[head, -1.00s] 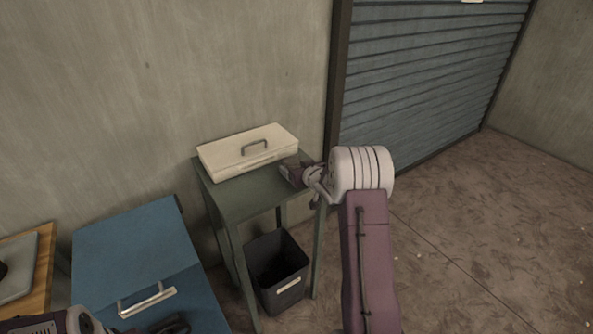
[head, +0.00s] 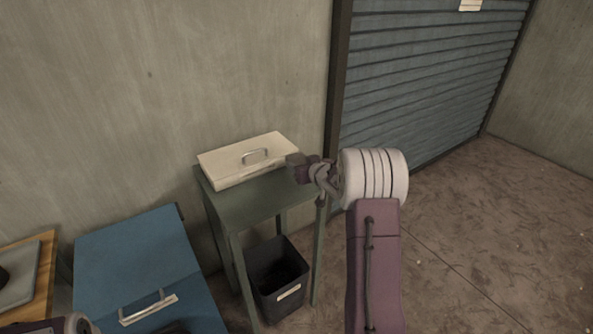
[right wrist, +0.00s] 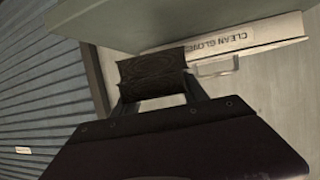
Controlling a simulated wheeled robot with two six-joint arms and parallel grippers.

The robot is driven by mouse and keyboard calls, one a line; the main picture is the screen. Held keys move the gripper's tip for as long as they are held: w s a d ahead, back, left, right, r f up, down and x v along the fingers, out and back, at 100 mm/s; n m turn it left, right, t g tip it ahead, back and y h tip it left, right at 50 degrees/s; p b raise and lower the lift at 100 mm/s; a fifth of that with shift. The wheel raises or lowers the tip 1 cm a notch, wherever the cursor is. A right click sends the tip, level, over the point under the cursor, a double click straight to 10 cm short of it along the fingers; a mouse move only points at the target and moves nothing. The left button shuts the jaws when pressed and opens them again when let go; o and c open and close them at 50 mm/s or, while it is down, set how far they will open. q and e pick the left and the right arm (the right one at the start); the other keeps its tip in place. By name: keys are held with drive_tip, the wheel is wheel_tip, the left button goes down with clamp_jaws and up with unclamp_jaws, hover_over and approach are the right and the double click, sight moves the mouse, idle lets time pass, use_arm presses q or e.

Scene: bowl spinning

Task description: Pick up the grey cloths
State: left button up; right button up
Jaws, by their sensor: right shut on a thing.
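My right gripper (head: 300,168) is at the right end of the green side table, next to the cream box. In the right wrist view, my right gripper (right wrist: 156,94) is shut on a dark grey folded cloth (right wrist: 152,72), which shows as two stacked layers between the fingers. In the head view, the cloth is small and hard to tell from the fingers.
The cream box (head: 222,176) with a handle, labelled as clean gloves, sits on the green table (head: 245,207). A black bin (head: 262,280) stands below. A blue box (head: 130,255) is at the left, beside a wooden surface (head: 45,275). The floor at right is clear.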

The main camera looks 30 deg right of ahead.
drive_tip(key=s+d+r+p, duration=0.2)
drive_tip(key=s+d+r, duration=0.3)
drive_tip(key=s, duration=0.3)
drive_tip(key=shift+s+d+r+p, duration=0.2)
drive_tip(key=shift+d+r+p, duration=0.1)
drive_tip(key=shift+r, duration=0.15)
